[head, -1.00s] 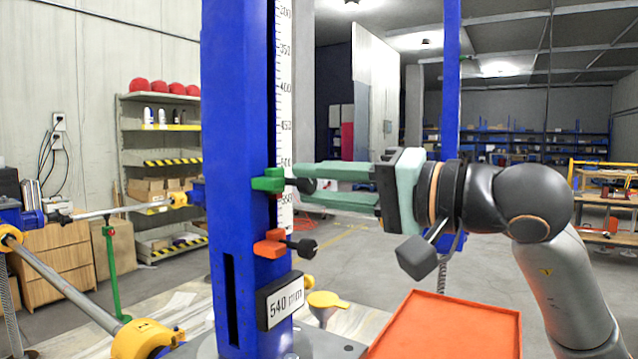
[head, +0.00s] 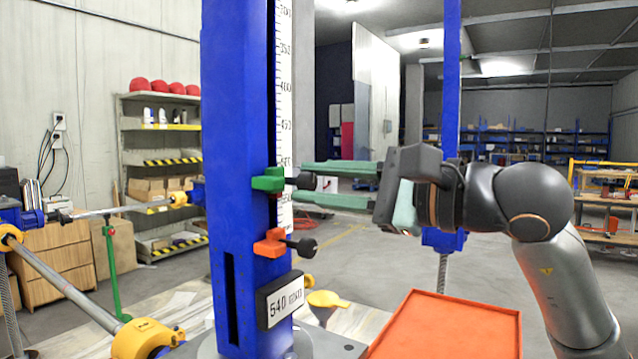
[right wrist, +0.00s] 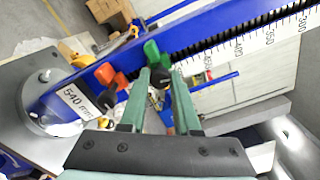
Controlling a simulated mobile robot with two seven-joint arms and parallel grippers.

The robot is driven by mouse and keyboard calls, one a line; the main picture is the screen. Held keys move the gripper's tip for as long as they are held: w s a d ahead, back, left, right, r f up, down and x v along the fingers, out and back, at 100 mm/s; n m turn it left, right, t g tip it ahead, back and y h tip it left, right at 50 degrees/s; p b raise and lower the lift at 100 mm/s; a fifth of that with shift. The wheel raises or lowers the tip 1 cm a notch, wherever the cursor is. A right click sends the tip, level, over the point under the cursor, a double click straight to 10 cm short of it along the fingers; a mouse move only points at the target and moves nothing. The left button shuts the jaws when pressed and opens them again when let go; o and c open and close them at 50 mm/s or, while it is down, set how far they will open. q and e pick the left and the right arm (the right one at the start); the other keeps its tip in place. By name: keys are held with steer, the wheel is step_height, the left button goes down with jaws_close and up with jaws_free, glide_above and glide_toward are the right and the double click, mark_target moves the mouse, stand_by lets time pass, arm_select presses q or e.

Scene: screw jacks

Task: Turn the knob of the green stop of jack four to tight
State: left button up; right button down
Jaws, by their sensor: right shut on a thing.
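A tall blue jack column (head: 236,120) with a white millimetre scale stands in the middle of the head view. The green stop (head: 268,180) is on the column, with its black knob (head: 305,181) pointing right. My right gripper (head: 303,183) reaches in from the right with its pale green fingers shut around the knob. In the right wrist view the fingertips (right wrist: 160,77) hold the knob from two sides, just below the green stop (right wrist: 152,52). The fingers hide part of the knob. My left gripper is in neither view.
An orange stop (head: 270,243) with its own black knob (head: 303,247) sits lower on the column, above a 540 mm plate (head: 280,300). An orange tray (head: 450,330) lies at lower right. Another blue column (head: 451,80) stands behind my arm.

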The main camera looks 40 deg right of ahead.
steer(key=m, duration=0.4)
steer(key=shift+m, duration=0.3)
steer(key=m, duration=0.3)
steer(key=shift+m, duration=0.3)
steer(key=m, duration=0.3)
steer(key=shift+m, duration=2.1)
steer(key=c, duration=0.6)
jaws_free()
